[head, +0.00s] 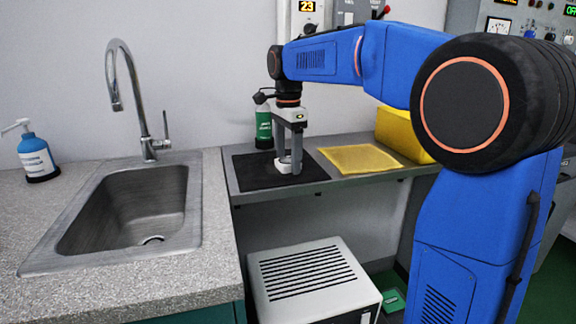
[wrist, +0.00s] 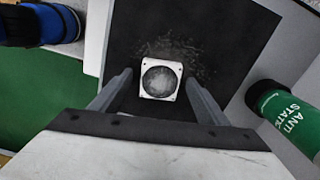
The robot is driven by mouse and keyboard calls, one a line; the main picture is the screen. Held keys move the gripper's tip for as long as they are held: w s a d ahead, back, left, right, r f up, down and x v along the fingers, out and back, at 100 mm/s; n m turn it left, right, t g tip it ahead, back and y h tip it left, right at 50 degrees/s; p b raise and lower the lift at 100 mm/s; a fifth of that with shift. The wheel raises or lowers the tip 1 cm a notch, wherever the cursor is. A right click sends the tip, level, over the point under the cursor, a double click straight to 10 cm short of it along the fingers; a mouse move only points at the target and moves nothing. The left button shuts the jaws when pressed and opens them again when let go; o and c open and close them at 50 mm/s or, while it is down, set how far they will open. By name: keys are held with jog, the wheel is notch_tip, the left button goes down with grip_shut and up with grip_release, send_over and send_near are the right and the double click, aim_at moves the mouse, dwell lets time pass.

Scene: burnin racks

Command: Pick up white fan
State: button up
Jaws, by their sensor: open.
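The white fan (wrist: 161,79) is a small square white frame with a round grey middle, lying on a black mat (wrist: 125,40). It sits just beyond and between the fingers of my gripper (wrist: 160,84) in the wrist view. In the head view my gripper (head: 290,166) points down over the black mat (head: 255,175) on the bench. Its fingers are apart, with nothing clamped between them. The fan (head: 286,161) shows only in part there, behind and between the fingers. I cannot tell whether a finger touches it.
A green anti-static bottle (head: 263,128) stands behind the gripper; it also shows in the wrist view (wrist: 287,112). A yellow cloth (head: 360,158) and yellow bin (head: 403,135) are to the right. A sink (head: 125,212) is left. A white vented box (head: 312,278) stands below the bench.

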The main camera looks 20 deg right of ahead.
jog(key=c, duration=1.1)
jog(key=shift+c, duration=0.2)
